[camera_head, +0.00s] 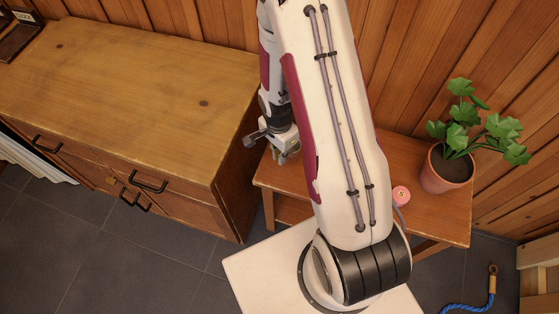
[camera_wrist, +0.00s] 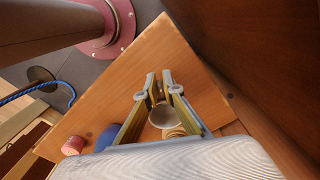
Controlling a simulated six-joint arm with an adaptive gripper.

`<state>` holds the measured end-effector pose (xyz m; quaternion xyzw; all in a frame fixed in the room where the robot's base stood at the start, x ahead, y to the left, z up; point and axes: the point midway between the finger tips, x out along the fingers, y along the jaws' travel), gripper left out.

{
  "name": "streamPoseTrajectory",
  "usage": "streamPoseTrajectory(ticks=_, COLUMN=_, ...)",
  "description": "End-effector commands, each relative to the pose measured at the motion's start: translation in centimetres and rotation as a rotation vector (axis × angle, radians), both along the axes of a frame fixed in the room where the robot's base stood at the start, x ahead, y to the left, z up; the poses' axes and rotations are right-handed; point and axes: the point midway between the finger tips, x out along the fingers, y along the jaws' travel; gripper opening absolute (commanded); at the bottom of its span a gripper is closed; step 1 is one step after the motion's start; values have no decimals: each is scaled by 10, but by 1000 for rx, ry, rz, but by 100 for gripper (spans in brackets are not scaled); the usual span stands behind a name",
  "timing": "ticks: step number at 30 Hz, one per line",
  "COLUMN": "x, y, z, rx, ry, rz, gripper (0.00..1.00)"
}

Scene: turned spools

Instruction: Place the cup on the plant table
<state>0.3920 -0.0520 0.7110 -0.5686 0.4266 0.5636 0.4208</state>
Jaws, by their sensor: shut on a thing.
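The plant table (camera_head: 420,215) is a small reddish-brown wooden table at the right in the head view, partly hidden by my arm. It also fills the middle of the wrist view (camera_wrist: 105,110). My gripper (camera_head: 284,157) is over the table's left end in the head view. In the wrist view my gripper (camera_wrist: 162,88) is shut on the cup (camera_wrist: 162,117), whose pale round opening shows between the fingers. The cup's lower part is hidden by the fingers and wrist. I cannot tell whether it touches the tabletop.
A potted green plant (camera_head: 446,168) stands at the table's right end. A small pink spool-like object (camera_head: 401,195) is left of it. A blue object (camera_wrist: 121,135) beside my finger is partly hidden. A wooden cabinet (camera_head: 130,80) stands left; a blue rope (camera_head: 470,306) lies right.

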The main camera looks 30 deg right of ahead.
Motion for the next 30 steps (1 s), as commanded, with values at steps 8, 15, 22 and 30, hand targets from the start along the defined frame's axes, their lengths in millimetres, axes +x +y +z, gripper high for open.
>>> streamPoseTrajectory(ticks=8, x=0, y=0, z=-7, rx=1, ry=1, rz=2, gripper=0)
streamPoseTrajectory(ticks=15, x=0, y=0, z=-21, rx=0, ry=1, rz=2, gripper=0)
streamPoseTrajectory(ticks=22, x=0, y=-1, z=-29, rx=-2, ry=1, rz=2, gripper=0)
streamPoseTrajectory(ticks=30, x=0, y=0, z=-39, rx=0, ry=0, rz=0, gripper=0)
